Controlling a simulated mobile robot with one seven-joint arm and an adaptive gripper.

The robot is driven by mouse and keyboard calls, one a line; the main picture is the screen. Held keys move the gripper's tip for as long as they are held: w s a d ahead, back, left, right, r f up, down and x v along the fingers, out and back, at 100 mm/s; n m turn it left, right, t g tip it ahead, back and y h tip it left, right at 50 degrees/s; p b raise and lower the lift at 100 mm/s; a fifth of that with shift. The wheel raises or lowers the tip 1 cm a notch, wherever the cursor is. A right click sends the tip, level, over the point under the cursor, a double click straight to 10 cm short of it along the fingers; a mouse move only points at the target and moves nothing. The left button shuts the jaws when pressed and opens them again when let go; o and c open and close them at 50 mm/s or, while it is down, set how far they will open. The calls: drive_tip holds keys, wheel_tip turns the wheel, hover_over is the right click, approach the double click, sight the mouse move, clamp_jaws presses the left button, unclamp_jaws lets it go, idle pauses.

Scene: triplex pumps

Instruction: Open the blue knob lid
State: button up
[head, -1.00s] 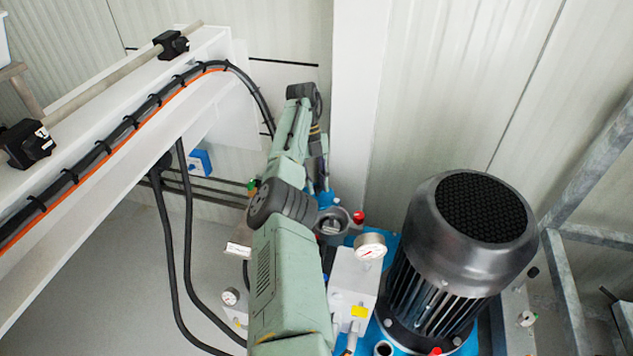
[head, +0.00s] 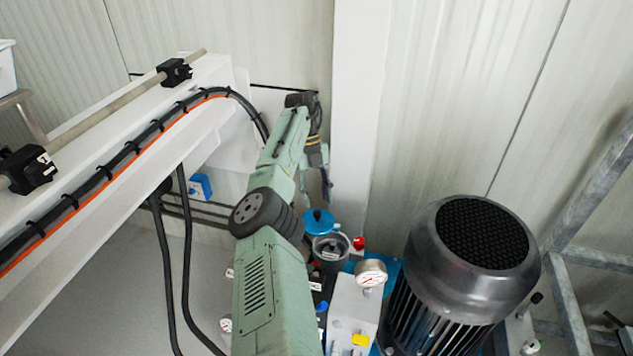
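The blue round lid (head: 318,222) with a small dark knob on top sits among the pump parts, just behind a dark grey cylindrical fitting (head: 331,250). I cannot tell whether the lid is seated or loose. My gripper (head: 328,192) is at the end of the green arm, pointing down, above and slightly right of the lid in the head view. A gap shows between its tip and the lid. The fingers are small and seen edge-on, so their opening does not show.
A large motor (head: 474,245) stands at the right. A pressure gauge (head: 370,272) and a red cap (head: 359,243) are close to the lid. A white beam (head: 120,150) with cables runs along the left. A white column (head: 356,110) rises behind the pump.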

wheel_tip(320, 180, up, 5)
drive_tip(key=shift+r, duration=0.1)
idle(0.6)
